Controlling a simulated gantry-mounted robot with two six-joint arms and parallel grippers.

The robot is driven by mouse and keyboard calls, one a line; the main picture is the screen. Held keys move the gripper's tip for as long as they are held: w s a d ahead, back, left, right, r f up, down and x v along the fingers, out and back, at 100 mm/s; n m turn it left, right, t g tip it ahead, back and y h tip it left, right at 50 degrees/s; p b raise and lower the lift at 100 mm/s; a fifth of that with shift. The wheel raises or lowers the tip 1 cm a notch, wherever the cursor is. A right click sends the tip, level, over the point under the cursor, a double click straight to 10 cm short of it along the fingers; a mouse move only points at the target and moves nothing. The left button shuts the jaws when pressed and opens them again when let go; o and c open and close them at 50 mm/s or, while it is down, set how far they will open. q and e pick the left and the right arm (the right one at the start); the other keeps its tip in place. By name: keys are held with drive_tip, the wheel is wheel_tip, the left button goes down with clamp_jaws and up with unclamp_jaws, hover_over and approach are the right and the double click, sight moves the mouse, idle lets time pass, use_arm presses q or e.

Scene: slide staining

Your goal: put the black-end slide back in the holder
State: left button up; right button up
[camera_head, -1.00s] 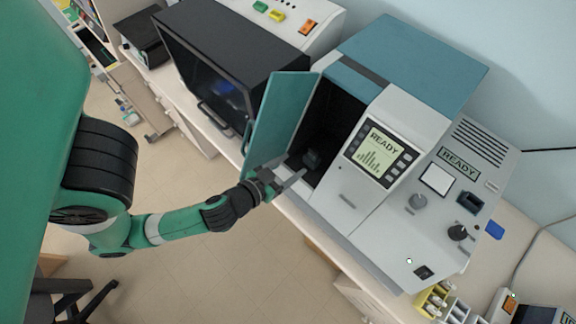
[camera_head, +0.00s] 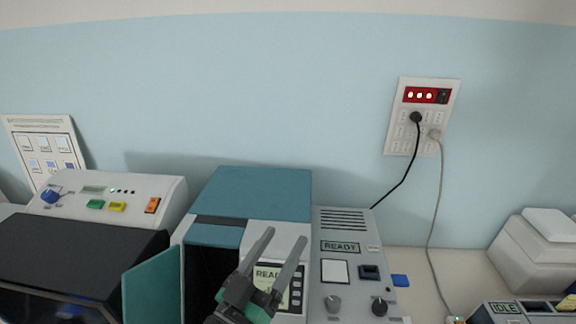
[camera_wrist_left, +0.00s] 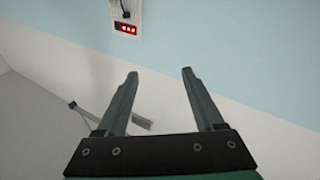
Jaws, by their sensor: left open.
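My left gripper (camera_head: 281,253) is raised in front of the machine with the READY screen, its fingers pointing up. In the left wrist view its fingers (camera_wrist_left: 158,76) are apart with nothing between them; beyond them are only wall and ceiling. I see no black-end slide and no holder that I can make out in the current views. My right gripper is not in view.
The teal-topped machine (camera_head: 246,185) has its teal door (camera_head: 152,286) swung open at the left, showing a dark chamber. A black-fronted device (camera_head: 75,250) stands to its left. A blue item (camera_head: 400,281) lies right of the control panel. A wall outlet panel (camera_head: 422,116) has plugged cables.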

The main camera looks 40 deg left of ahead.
use_arm(q)
drive_tip(key=s+d+r+m+t+h, duration=0.1)
drive_tip(key=d+r+m+t+h, duration=0.1)
drive_tip(key=r, duration=0.7)
drive_tip(key=s+d+r+m+t+h, duration=0.2)
drive_tip(key=r+t, duration=0.1)
drive_tip(key=r, duration=0.7)
drive_tip(key=s+d+r+m+t+h, duration=0.1)
drive_tip(key=s+d+r+t+h, duration=0.1)
drive_tip(key=r, duration=0.7)
drive_tip(key=shift+d+r+m+t+h, duration=0.15)
drive_tip(key=shift+d+m+t+h, duration=0.15)
drive_tip(key=shift+m, duration=0.1)
